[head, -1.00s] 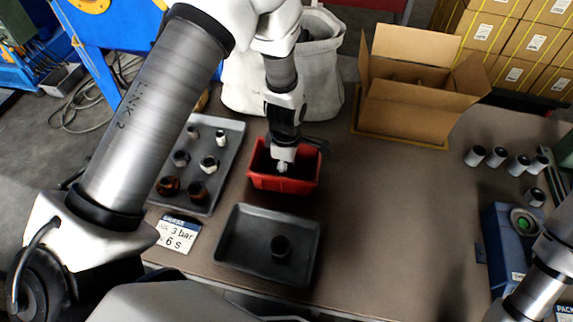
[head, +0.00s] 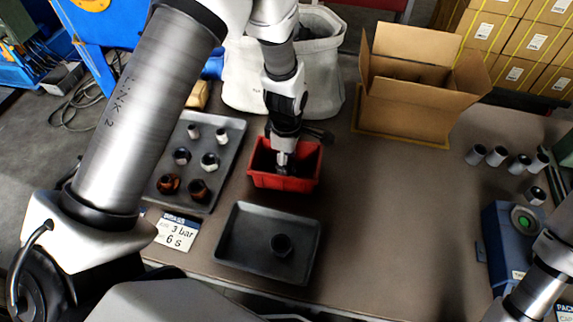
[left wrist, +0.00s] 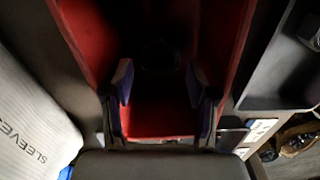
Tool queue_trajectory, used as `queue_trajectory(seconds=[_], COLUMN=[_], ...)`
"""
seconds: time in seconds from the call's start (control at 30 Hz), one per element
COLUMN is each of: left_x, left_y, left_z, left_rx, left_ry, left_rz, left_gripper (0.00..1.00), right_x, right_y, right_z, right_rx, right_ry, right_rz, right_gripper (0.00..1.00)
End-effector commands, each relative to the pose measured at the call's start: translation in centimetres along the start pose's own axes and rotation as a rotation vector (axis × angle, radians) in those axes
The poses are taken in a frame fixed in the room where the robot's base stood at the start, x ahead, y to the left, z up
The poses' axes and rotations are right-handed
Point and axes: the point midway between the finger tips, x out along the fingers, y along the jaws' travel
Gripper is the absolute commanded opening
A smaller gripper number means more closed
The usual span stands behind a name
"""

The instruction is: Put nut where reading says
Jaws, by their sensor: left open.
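My left gripper (head: 283,168) reaches down into a red bin (head: 297,183). In the left wrist view its two fingers (left wrist: 159,95) stand apart, open, with the bin's red walls (left wrist: 225,60) around them. A dark round shape (left wrist: 160,54) lies in the bin beyond the fingertips, too dim to identify. A light nut (head: 210,161), a dark nut (head: 182,156) and two brown nuts (head: 169,184) (head: 199,190) lie on the grey tray (head: 228,165). My right gripper is out of view.
An open carton (head: 410,105) and a white bag (head: 245,85) stand behind. Several grey cylinders (head: 497,156) and a blue box with a green button (head: 512,235) are at right. The table's middle right is clear.

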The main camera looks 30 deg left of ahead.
Motion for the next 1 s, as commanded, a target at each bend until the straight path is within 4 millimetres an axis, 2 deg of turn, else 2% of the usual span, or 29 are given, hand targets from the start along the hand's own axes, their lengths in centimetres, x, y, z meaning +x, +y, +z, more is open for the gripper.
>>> queue_trajectory(seconds=[0.2, 0.3, 0.4, 1.0], left_x=[-5.9, -7.9, -9.1, -9.5], left_y=[0.1, 0.1, 0.0, 0.0], left_z=[0.0, 0.0, 0.0, 0.0], left_rx=[0.0, -0.001, -0.001, -0.001], left_ry=[-0.001, -0.001, 0.0, 0.0], left_rz=[0.005, 0.004, 0.002, 0.0], left_gripper=[0.58, 0.58, 0.58, 0.58], right_x=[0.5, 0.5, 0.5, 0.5], right_y=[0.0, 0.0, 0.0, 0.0], right_z=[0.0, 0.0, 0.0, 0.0], right_rx=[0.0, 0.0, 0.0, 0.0], right_ry=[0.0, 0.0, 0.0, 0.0], right_rz=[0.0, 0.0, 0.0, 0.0], right_gripper=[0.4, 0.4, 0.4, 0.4])
